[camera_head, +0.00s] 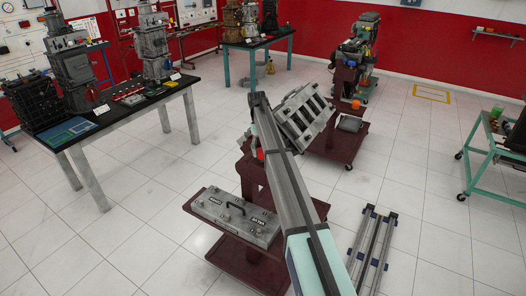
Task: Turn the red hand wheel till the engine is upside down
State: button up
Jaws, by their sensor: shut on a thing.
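A grey engine block (303,117) sits tilted on a dark red stand (248,178) in the middle of the head view. A small bit of bright red (260,154) shows at the left edge of my arm, at the stand's head; it may be part of the hand wheel. The rest of the wheel is hidden behind my arm. My long grey arm reaches from the bottom edge up across the stand. My gripper does not show; it seems hidden behind the arm, so I cannot see its hold on the wheel.
A grey case (237,216) with a black handle lies on the stand's base shelf. Two rails (371,247) lie on the floor to the right. A second stand (340,110) is behind the engine. A table (150,104) with engines stands left, a green cart (492,165) right.

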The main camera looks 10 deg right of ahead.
jog(key=shift+s+f, duration=0.15)
jog(key=o, duration=1)
jog(key=shift+o, duration=0.7)
